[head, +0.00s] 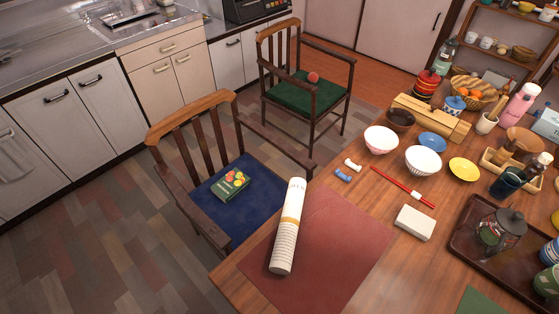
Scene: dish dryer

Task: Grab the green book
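A green book (231,184) with red and yellow round fruit shapes on its cover lies flat on the blue seat (228,222) of the nearer wooden chair. Its cover faces up and nothing rests on it. The chair has a slatted back (205,135) to the upper left of the book and wooden armrests on both sides of the seat. My gripper is not in the head view.
A wooden table (345,205) stands right of the chair, with a rolled white paper (287,232) on a dark red mat (337,262). Bowls, chopsticks and a tray crowd its right side. A second chair (302,92) stands behind. Floor at lower left is clear.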

